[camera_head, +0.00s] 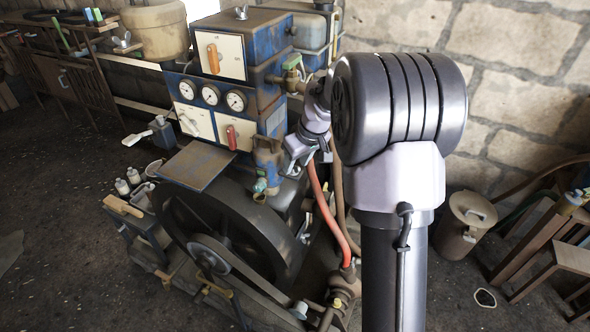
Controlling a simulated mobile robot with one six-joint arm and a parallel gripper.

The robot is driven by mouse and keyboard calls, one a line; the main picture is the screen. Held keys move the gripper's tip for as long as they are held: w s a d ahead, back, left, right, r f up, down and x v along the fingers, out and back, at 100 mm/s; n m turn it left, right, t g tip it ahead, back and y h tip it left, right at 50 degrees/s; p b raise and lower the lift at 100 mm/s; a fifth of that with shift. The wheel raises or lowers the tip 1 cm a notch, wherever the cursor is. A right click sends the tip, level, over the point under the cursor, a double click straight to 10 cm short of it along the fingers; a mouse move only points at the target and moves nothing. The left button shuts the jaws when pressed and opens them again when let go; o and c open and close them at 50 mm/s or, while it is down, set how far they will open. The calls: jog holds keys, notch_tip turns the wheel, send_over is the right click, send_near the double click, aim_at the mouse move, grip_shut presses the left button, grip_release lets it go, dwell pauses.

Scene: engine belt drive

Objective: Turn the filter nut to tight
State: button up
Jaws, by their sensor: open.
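The engine (273,83) is a blue, worn block with a large dark flywheel (225,220) and a belt (235,262) low in front. A brownish filter-like body (267,150) hangs on its right side. A small teal and brass fitting (260,186) sits below it; I cannot tell for sure whether this is the filter nut. My gripper (287,168) is open, just right of that body, pointing down and left. It appears empty. My large arm joint hides much of what is behind on the right.
A white panel with an orange handle (213,58), gauges (210,94) and a red handle (231,137) face left. A brass valve (292,75) is above my gripper. A red hose (320,205) runs down close beside it. A lidded can (466,226) stands right.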

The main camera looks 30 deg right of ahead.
jog(key=shift+w+a+f, duration=0.1)
jog(key=shift+w+f, duration=0.1)
jog(key=shift+f, duration=0.25)
jog(key=shift+c, duration=0.2)
grip_shut()
jog(key=m+h+p, duration=0.1)
jog(key=m, duration=0.2)
jog(key=shift+a+r, duration=0.1)
jog(key=shift+a, duration=0.05)
jog(key=m+h, duration=0.1)
jog(key=m, duration=0.1)
jog(key=shift+a+m, duration=0.15)
jog(key=shift+m, duration=0.15)
jog(key=m+h+b, duration=0.1)
jog(key=m, duration=0.1)
jog(key=m+g+b, duration=0.1)
jog(key=m, duration=0.1)
jog(key=shift+w+a+m+h, duration=0.15)
jog(key=shift+m+h, duration=0.25)
